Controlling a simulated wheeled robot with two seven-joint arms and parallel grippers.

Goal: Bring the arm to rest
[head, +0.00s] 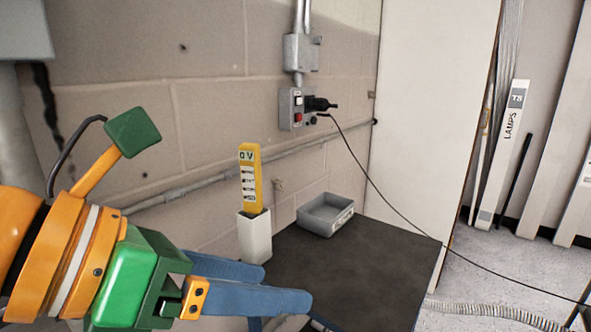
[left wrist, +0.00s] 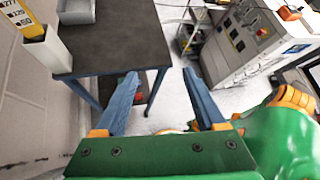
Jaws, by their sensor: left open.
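My left gripper (head: 285,284) reaches in from the lower left of the head view, in front of the dark table. Its two blue fingers are apart with nothing between them. In the left wrist view the open fingers (left wrist: 158,95) show on both sides of a view down to the floor, near the table's edge. My right gripper is in neither view.
On the dark table (head: 350,275) stand a yellow voltage tester (head: 250,180) in a white holder (head: 255,238) and a grey tray (head: 325,215). A black plug (head: 322,104) with a trailing cable sits in the wall box. A grey cabinet (left wrist: 240,45) stands beyond open floor.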

